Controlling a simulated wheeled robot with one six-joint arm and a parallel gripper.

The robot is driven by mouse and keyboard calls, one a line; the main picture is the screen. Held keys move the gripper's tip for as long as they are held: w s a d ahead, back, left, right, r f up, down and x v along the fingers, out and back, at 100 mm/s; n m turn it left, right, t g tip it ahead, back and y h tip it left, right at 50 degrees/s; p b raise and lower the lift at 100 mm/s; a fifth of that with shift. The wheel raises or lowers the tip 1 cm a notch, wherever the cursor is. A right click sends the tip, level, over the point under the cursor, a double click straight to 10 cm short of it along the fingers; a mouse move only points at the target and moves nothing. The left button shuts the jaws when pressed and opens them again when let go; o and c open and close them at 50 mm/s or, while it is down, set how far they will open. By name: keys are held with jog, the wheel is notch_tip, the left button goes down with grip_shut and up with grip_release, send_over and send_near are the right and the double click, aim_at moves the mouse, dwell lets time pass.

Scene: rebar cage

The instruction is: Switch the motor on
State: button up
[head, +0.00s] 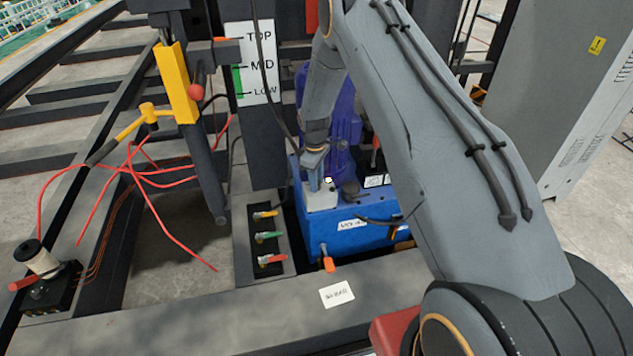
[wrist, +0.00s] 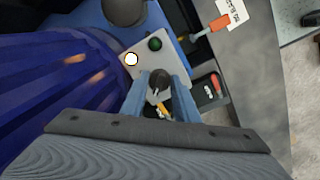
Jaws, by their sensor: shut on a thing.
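The blue finned motor (head: 343,120) stands on a blue tank (head: 345,232) and fills the left of the wrist view (wrist: 60,85). A pale grey switch box (head: 321,199) sits on the tank beside the motor. In the wrist view its face (wrist: 138,76) carries a glowing white lamp (wrist: 131,59), a dark green button (wrist: 155,44) and a black rotary knob (wrist: 160,78). My gripper (wrist: 163,88) is shut on the knob, one blue-grey finger on each side. In the head view my gripper (head: 314,176) points down at the box; the knob is hidden there.
A valve panel with yellow, green and red handles (head: 268,237) is left of the tank. An orange-handled lever (head: 327,263) is in front. A TOP/MID/LOW scale (head: 253,62) stands behind left. Red wires (head: 160,180) and a yellow hammer (head: 140,120) lie further left.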

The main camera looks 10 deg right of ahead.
jog(key=m+b, duration=0.2)
jog(key=m, duration=0.2)
jog(key=m+b, duration=0.2)
jog(key=m, duration=0.2)
jog(key=shift+a+m, duration=0.15)
jog(key=shift+m, duration=0.15)
jog(key=m+b, duration=0.1)
jog(key=m, duration=0.3)
jog(key=shift+w+g, duration=0.1)
jog(key=shift+g, duration=0.3)
jog(key=shift+m+b, duration=0.65)
jog(key=shift+m, duration=1.45)
jog(key=shift+a, duration=0.1)
jog(key=o, duration=1.1)
jog(key=shift+c, duration=0.2)
